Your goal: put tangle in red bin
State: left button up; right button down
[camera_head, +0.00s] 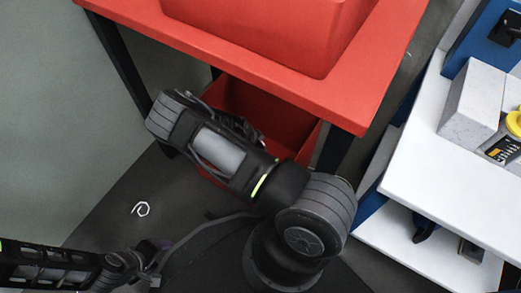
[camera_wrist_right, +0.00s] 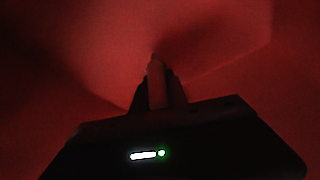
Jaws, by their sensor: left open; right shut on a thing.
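A small white curled tangle (camera_head: 140,209) lies on the dark floor at the left in the head view. The red bin (camera_head: 290,130) stands under the red table, partly hidden by my right arm, which reaches into it. In the right wrist view, my right gripper (camera_wrist_right: 157,77) is shut on a slender thing (camera_wrist_right: 156,85), too dark to identify, with red bin walls around it. The right fingertips are hidden in the head view. My left gripper (camera_head: 148,268) is open at the lower left, below the white tangle and apart from it.
A red table (camera_head: 215,52) with dark legs carries another red container (camera_head: 270,25) above the bin. White shelving (camera_head: 450,160) with a grey block (camera_head: 473,100) and a yellow-topped item (camera_head: 513,124) stands at the right. The floor at the left is mostly clear.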

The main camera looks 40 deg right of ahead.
jog(key=shift+f+b, duration=0.55)
jog(key=shift+b, duration=0.05)
jog(key=c, duration=1.3)
grip_release()
jog(key=shift+c, duration=0.2)
jog(key=shift+r, duration=0.1)
jog(key=shift+r+p, duration=0.45)
jog(key=shift+p, duration=0.1)
jog(key=p+v, duration=0.3)
jog(key=v, duration=0.3)
jog(key=shift+w+a+r, duration=0.1)
jog(key=shift+r, duration=0.25)
jog(key=shift+a+r+p, duration=0.25)
jog(key=shift+r+p, duration=0.05)
jog(key=shift+r, duration=0.1)
